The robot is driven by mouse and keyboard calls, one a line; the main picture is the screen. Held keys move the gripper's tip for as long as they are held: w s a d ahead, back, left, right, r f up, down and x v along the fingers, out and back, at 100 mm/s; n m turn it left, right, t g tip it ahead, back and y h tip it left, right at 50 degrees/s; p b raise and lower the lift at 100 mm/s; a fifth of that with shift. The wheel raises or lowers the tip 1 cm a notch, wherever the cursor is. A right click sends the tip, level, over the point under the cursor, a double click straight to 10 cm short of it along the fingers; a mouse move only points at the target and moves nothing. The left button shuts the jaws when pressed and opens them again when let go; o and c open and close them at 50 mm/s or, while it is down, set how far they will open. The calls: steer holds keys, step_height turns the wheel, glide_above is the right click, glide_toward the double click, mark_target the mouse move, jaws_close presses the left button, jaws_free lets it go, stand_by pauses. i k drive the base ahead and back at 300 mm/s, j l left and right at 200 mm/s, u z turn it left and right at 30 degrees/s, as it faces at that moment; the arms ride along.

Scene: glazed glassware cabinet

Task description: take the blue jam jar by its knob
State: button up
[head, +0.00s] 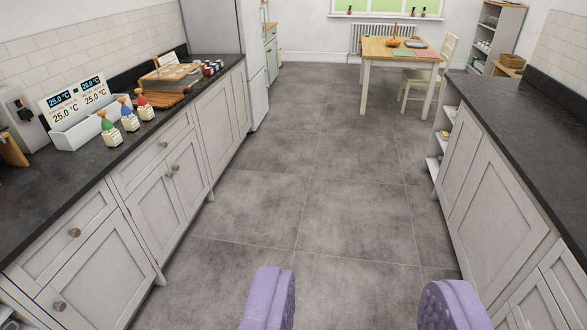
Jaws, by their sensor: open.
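The blue jam jar (130,122) stands upright on the dark left worktop, a small pale labelled jar with a blue top. Its fine knob shape is too small to tell. It is between a jar with a green top (109,134) and one with a red top (146,112), the green nearer me. My gripper (361,298) shows at the bottom of the view as two purple padded fingers, wide apart with only floor seen between them. It is open and empty, well to the right of the jars and apart from them.
A white tray (78,135) with temperature displays stands left of the jars. A wooden board (169,98) and small coloured pots (212,67) lie beyond. Cabinets line both sides; the right worktop (520,135) looks bare. The tiled floor (300,190) is clear up to the table (378,52) and chair.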

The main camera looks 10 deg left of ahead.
mark_target(130, 121)
steer(key=i+u, duration=0.1)
steer(key=i, duration=0.5)
steer(key=i+l+u, duration=0.1)
steer(key=i, duration=0.55)
steer(key=i+l+u, duration=0.1)
steer(key=i, duration=0.5)
steer(key=i+l+u, duration=0.1)
steer(key=i+l, duration=0.15)
steer(key=i, duration=0.35)
steer(key=i+j+u, duration=0.25)
steer(key=i+u, duration=0.25)
steer(key=i, duration=0.2)
steer(key=i+u, duration=0.45)
steer(key=i, duration=0.25)
steer(key=i+l+u, duration=0.25)
steer(key=i+u, duration=0.25)
steer(key=i, duration=0.15)
steer(key=i+l+u, duration=0.1)
steer(key=i+u, duration=0.35)
steer(key=i, duration=0.65)
